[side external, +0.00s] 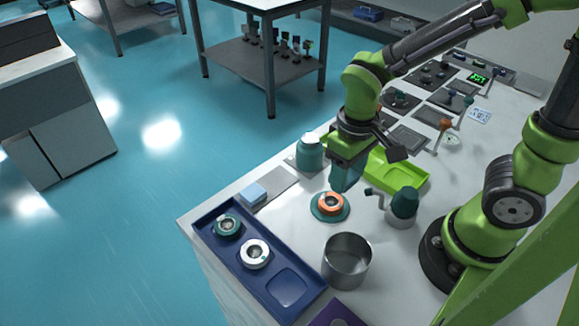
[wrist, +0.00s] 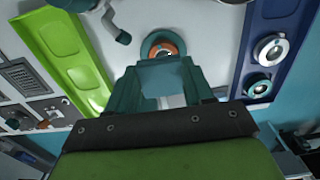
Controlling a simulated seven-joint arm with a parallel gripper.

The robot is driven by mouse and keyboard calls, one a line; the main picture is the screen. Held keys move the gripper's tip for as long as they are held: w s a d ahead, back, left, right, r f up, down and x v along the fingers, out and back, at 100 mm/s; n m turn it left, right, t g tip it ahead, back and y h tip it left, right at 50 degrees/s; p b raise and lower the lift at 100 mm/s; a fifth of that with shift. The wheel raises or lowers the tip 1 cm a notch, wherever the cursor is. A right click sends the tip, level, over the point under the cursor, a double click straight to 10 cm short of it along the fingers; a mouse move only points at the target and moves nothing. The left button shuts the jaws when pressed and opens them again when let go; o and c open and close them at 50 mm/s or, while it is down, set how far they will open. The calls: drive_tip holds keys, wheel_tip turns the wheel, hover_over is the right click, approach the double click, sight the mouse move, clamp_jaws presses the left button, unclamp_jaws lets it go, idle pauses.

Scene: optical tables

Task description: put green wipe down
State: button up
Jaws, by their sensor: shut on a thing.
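My gripper (side external: 345,184) is above the white table, just behind and above an orange-and-metal ring piece (side external: 330,203) that sits on a round teal base. In the wrist view my gripper (wrist: 164,88) has its teal fingers closed on a flat, pale grey-green piece, which appears to be the green wipe (wrist: 165,76). The held piece is off the table, with the ring piece beyond its edge in the wrist view. In the side view the wipe is hard to tell from the teal fingers.
A blue tray (side external: 281,306) with two ring pieces is at the front left. A metal cup (side external: 347,261) stands nearby. A light blue block (side external: 253,194) lies on a grey plate (side external: 278,184). A teal jar (side external: 310,153), lime tray (side external: 408,174) and teal-topped crank device (side external: 404,205) surround the gripper.

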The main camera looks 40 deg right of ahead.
drive_tip(key=shift+f, duration=0.2)
approach(282, 180)
wheel_tip(282, 180, down, 7)
drive_tip(key=shift+w+r, duration=0.1)
drive_tip(key=shift+r, duration=0.05)
idle(0.5)
drive_tip(key=o, duration=1.1)
